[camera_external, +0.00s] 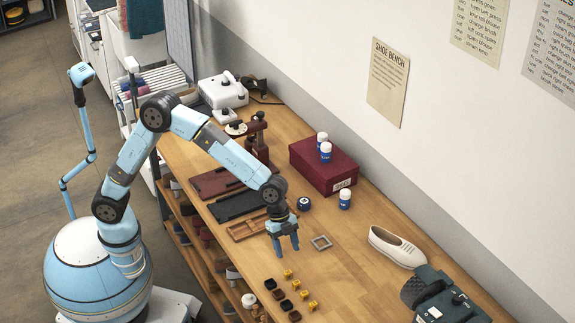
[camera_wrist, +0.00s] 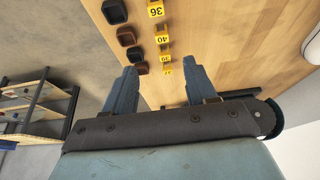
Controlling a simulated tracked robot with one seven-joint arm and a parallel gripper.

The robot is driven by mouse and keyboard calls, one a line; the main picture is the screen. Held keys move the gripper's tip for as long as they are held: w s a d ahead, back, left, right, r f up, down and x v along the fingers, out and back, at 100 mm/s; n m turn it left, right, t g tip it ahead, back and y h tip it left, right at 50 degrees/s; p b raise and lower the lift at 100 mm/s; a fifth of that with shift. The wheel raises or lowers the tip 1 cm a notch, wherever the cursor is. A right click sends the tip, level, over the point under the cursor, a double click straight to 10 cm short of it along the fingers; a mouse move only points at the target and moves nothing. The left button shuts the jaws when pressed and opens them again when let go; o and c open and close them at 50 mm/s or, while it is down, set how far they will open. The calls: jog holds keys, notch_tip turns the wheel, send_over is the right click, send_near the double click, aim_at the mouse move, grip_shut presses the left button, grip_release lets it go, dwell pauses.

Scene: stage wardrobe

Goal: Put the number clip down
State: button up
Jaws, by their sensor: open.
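Several small yellow number clips stand in a row on the wooden bench, the nearest to my gripper being a yellow clip (camera_external: 288,274). In the wrist view a clip marked 36 (camera_wrist: 156,10) and a clip marked 40 (camera_wrist: 162,40) can be read; the numbers closer to my fingers are too small to be sure of. My gripper (camera_external: 287,252) points down above the bench, just behind the row. Its fingers are apart with nothing between them, as the wrist view (camera_wrist: 162,74) also shows. I cannot tell its exact height above the wood.
Several small dark blocks (camera_external: 278,295) line up beside the clips.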

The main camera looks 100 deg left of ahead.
aim_at(297, 283)
jog(key=x, duration=1.4)
jog(key=shift+w+d+f, duration=0.15)
jog(key=shift+w+f, duration=0.05)
jog(key=shift+w, duration=0.2)
jog(key=shift+c, duration=0.2)
grip_shut()
jog(key=shift+r, duration=0.1)
